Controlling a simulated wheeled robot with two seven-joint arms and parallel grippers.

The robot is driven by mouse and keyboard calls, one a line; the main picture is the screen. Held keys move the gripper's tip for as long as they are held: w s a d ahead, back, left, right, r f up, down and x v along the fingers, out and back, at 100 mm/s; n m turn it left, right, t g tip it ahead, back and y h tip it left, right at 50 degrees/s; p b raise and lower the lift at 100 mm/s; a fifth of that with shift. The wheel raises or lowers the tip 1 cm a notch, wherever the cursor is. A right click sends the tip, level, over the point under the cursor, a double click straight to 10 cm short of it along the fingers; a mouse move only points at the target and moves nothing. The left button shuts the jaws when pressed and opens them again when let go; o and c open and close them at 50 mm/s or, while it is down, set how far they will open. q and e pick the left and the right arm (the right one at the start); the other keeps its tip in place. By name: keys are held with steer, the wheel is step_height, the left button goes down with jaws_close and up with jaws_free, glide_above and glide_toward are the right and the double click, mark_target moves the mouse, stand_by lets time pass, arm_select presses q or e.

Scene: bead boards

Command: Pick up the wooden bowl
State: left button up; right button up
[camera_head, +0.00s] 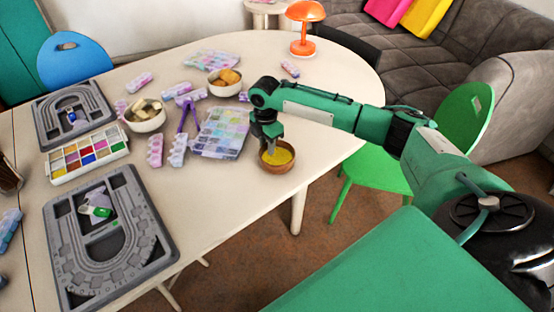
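A small brown wooden bowl (275,171) with yellow contents stands near the front right edge of the table. My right gripper (269,148) points down at the bowl's far left rim, and its fingertips overlap the rim in the picture. The fingers are small and dark here, so I cannot tell whether they are open or shut, or whether they touch the bowl. The bowl looks upright and seems to rest on the table. My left gripper is not in view.
Left of the bowl lies a compartment box of beads (221,133). Two light bowls (147,125) (225,90) stand farther back. Grey bead boards (160,232) and a colourful bead tray (88,155) lie at left. An orange lamp (304,46) stands at the back. The table in front of the bowl is clear.

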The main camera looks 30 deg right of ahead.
jaws_close()
stand_by(0.3)
